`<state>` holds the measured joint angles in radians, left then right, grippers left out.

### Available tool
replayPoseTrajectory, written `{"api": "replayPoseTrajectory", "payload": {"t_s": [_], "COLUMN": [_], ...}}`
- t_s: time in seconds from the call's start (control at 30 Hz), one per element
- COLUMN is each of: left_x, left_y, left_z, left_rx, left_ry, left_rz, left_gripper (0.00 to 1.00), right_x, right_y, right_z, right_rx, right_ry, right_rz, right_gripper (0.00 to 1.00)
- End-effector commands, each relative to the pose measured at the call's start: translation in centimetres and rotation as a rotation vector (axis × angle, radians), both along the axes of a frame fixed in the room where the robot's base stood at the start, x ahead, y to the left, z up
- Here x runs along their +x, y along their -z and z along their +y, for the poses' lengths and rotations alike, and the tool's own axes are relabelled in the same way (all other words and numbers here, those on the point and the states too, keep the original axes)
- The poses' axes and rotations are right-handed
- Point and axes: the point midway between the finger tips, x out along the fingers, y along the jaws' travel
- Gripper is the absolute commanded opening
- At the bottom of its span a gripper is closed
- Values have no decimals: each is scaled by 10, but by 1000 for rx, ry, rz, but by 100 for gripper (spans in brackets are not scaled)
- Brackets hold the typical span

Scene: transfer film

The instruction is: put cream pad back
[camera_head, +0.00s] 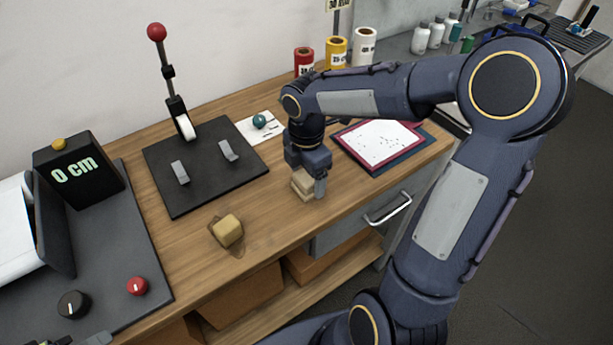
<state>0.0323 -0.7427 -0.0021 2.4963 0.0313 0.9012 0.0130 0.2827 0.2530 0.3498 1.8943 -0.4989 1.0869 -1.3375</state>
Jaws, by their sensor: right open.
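A pale cream block (301,190), which looks like the cream pad, lies on the wooden bench near its front edge. My right gripper (309,184) points down at it with jaws open. A grey finger stands at its right side, and the gripper body hides its upper part. I cannot tell whether the fingers touch it. A second, yellower block (228,230) sits on a brown patch to the left, apart from the gripper.
A black plate (206,190) with clips and a red-knobbed lever (167,75) stands behind. A white card (250,131) holds a teal ball (259,121). A red-framed sheet (380,141) lies right. A device reading "0 cm" (76,170) stands left.

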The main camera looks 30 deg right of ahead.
Motion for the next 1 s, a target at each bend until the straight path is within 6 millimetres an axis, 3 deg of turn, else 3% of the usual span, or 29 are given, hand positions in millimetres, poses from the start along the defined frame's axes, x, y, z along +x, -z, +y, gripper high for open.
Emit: {"api": "replayPoseTrajectory", "payload": {"t_s": [0.2, 0.4, 0.67, 0.77, 1.0], "left_x": [0, 0, 0, 0, 0], "left_y": [-4, -6, -6, -6, -6], "left_z": [0, 0, 0, 0, 0], "left_rx": [0, 0, 0, 0, 0], "left_ry": [0, 0, 0, 0, 0], "left_rz": [0, 0, 0, 0, 0], "left_gripper": [36, 36, 36, 36, 36], "right_x": [1, 1, -9, -34, -122], "right_y": [-50, -87, -109, -113, -98], "right_z": [0, 1, 1, 3, 20], "right_rx": [1, 1, 7, 37, 321], "right_ry": [1, -1, 60, 257, 1089], "right_rz": [-7, -5, -17, -62, -163], "right_gripper": [77, 77, 77, 77, 77]}}
